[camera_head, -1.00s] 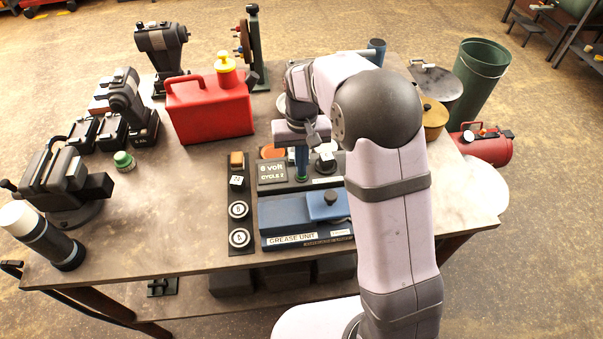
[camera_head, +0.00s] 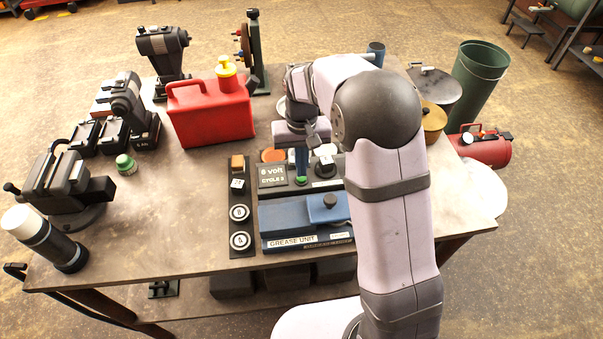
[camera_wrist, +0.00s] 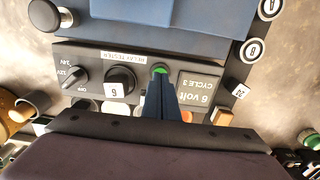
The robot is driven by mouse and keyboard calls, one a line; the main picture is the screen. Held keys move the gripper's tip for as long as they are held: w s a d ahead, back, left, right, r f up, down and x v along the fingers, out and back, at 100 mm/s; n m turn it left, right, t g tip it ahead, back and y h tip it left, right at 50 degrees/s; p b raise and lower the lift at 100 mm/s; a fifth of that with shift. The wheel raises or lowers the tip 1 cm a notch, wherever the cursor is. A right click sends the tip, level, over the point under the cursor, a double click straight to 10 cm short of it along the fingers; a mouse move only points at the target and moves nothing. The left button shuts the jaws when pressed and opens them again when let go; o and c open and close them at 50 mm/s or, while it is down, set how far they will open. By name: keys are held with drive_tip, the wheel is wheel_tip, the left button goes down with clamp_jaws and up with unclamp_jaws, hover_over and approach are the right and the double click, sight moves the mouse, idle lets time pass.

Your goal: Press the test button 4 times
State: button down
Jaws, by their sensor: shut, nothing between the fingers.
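The relay tester (camera_head: 272,189) is a dark panel on the bench, behind the blue grease unit. In the wrist view its display (camera_wrist: 199,89) reads "6 volt CYCLE 3". A round green button (camera_wrist: 160,69) sits beside the display; it also shows in the head view (camera_head: 301,181). My gripper (camera_wrist: 160,84) is shut and empty, its blue fingers pointing down at the green button. The fingertips overlap the button's edge in the wrist view; I cannot tell whether they touch it. A knob labelled 6 (camera_wrist: 118,80) and a 12V/24V/OFF selector (camera_wrist: 73,77) are on the same panel.
The blue grease unit (camera_head: 290,214) stands in front of the tester. A red can (camera_head: 210,118) stands behind left. The bench's left middle is mostly clear.

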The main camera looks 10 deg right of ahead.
drive_tip(key=shift+r+p, duration=1)
drive_tip(key=shift+r, duration=0.35)
wheel_tip(320, 180, up, 4)
drive_tip(key=p, duration=0.2)
wheel_tip(320, 180, down, 5)
drive_tip(key=b, duration=0.4)
drive_tip(key=shift+f+b, duration=0.65)
drive_tip(key=shift+f, duration=0.3)
drive_tip(key=shift+f+b, duration=0.5)
drive_tip(key=shift+f, duration=0.4)
idle(1.0)
drive_tip(key=shift+r, duration=0.1)
drive_tip(key=shift+r+p, duration=2.05)
drive_tip(key=shift+r, duration=0.2)
